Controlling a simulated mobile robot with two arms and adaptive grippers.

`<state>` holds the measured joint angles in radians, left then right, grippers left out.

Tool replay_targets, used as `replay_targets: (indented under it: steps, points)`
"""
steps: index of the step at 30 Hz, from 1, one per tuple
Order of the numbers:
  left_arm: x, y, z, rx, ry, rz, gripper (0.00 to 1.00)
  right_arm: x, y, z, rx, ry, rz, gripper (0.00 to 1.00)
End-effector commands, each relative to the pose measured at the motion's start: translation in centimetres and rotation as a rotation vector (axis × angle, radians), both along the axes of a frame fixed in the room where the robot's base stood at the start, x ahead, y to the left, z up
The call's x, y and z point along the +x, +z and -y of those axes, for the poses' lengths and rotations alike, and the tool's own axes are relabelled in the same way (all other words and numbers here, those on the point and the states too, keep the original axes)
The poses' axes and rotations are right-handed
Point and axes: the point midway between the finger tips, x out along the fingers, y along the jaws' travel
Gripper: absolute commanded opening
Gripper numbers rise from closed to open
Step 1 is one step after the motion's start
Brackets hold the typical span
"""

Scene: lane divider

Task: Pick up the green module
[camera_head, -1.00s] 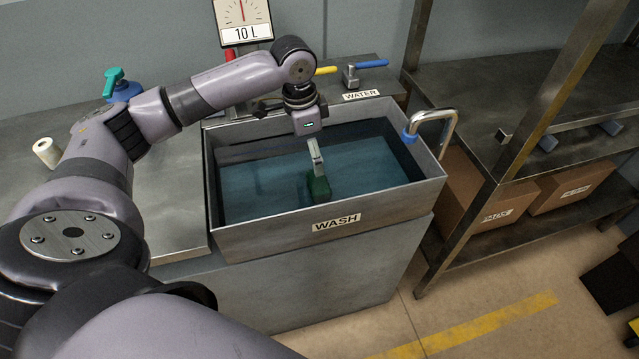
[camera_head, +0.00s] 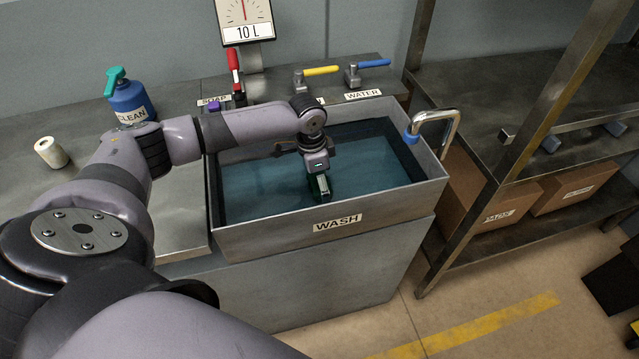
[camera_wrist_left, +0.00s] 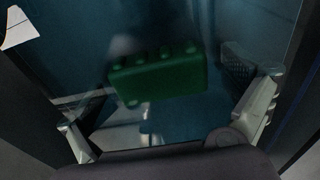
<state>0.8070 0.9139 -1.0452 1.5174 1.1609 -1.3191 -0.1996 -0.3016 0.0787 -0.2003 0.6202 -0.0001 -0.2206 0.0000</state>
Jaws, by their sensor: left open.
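The green module (camera_wrist_left: 160,82) is a block with several round knobs along its top edge. In the left wrist view it lies between the two spread fingers, a little beyond their tips, seen through the water. In the head view only a small part of the module (camera_head: 314,186) shows beside my left gripper (camera_head: 322,188), which is low over the wash basin (camera_head: 268,226) and hides the rest. My left gripper (camera_wrist_left: 172,125) is open, with nothing between its fingers that I can see held. My right gripper is not in view.
The basin walls surround the gripper, and a bent metal pipe (camera_head: 437,116) stands at its right rim. Behind are a blue lever (camera_head: 374,63), a yellow lever (camera_head: 321,71) and a red-handled lever (camera_head: 234,72). A blue bottle (camera_head: 131,100) stands on the left counter.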

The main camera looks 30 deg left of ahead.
Motion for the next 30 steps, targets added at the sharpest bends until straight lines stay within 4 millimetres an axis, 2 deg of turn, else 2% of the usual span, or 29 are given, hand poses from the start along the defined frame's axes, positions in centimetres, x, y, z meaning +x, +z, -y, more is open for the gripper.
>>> replay_targets:
  steps: [5,30]
  points:
    - [0.00,0.01,0.03,0.000,0.000,0.000,0.98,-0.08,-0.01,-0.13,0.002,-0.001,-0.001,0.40]
    - [0.04,0.11,0.04,-0.001,0.000,0.002,0.42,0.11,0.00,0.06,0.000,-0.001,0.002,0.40]
